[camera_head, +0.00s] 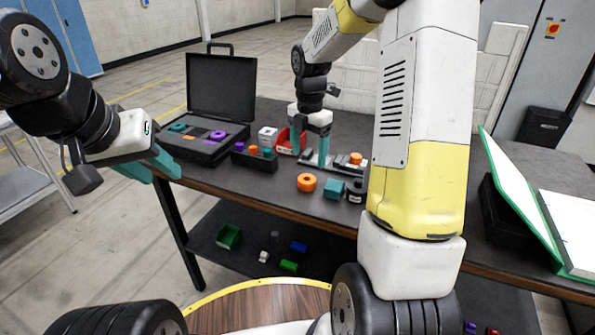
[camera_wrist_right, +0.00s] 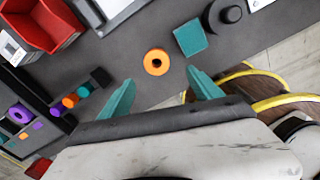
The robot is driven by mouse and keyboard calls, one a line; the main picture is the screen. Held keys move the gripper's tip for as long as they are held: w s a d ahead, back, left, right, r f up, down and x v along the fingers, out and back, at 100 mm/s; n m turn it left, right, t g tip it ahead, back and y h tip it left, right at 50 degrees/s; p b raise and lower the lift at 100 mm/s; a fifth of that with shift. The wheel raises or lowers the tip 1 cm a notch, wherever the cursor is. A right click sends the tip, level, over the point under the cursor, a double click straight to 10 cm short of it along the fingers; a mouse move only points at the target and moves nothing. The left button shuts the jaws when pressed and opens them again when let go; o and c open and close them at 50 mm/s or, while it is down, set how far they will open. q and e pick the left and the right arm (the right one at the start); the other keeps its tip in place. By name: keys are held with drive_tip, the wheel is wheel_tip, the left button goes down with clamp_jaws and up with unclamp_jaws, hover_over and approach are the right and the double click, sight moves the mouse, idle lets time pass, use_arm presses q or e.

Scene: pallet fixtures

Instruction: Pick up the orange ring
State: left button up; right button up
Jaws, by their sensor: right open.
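The orange ring (camera_head: 307,188) lies flat on the dark table near its front edge. It also shows in the right wrist view (camera_wrist_right: 147,62), just beyond and between the fingertips. My right gripper (camera_head: 312,147) is open and empty, above the table behind the ring in the head view. Its two teal fingers are spread apart in the right wrist view (camera_wrist_right: 160,79), with nothing between them. My left gripper (camera_head: 163,173) hangs off the table's left end, its teal fingers apart and empty.
A teal block (camera_head: 334,188) and a black round part (camera_head: 356,191) lie right of the ring. A black tray (camera_head: 253,163) with small coloured parts, an open black case (camera_head: 221,90) and a red bin (camera_head: 284,142) stand behind. A green-edged panel (camera_head: 520,190) is at right.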

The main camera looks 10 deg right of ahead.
sight(307, 178)
drive_tip(key=shift+n, duration=0.3)
drive_tip(key=f, duration=0.5)
drive_tip(key=w+f, duration=0.1)
drive_tip(key=f, duration=0.2)
drive_tip(key=shift+f, duration=0.35)
drive_tip(key=c, duration=1.6)
